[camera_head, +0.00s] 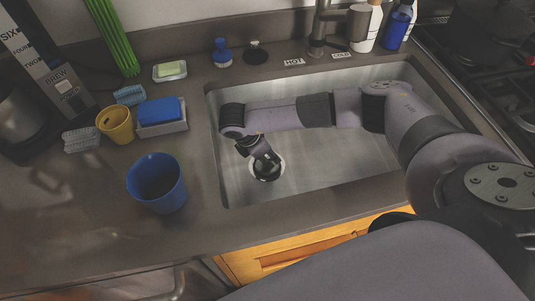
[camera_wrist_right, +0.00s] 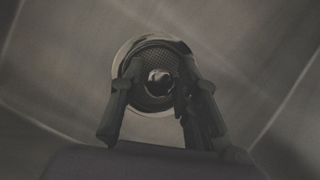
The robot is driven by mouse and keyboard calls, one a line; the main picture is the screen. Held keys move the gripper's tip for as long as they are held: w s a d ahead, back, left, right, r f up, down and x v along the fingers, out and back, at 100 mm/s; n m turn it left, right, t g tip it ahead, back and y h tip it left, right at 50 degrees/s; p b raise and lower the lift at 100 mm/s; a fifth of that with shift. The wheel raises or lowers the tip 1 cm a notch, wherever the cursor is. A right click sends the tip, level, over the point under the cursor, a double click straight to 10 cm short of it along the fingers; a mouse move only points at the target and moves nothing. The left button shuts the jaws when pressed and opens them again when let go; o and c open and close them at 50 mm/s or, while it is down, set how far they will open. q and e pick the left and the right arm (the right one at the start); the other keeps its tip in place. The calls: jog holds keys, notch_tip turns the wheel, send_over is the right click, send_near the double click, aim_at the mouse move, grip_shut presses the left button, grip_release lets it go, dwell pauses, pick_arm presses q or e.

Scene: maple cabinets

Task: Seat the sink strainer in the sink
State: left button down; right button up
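The sink strainer (camera_wrist_right: 155,66), a round mesh basket with a small shiny knob in its middle, shows between my right fingers in the right wrist view. It lies over or in the pale metal drain ring (camera_wrist_right: 163,112); I cannot tell whether it sits level or flush. In the head view the drain (camera_head: 279,174) is partly hidden by my right gripper (camera_head: 265,166). My right gripper, also in the wrist view (camera_wrist_right: 160,72), points down into the basin, its fingers apart on either side of the knob. The sink (camera_head: 330,165) is otherwise empty. My left gripper is out of view.
A blue cup (camera_head: 157,183) stands on the counter left of the sink. A yellow cup (camera_head: 115,125), blue sponge (camera_head: 160,112) and soap dish (camera_head: 169,71) are farther back. A faucet (camera_head: 319,30) and bottles stand behind. My right arm crosses the basin.

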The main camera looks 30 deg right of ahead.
jog(key=o, duration=0.3)
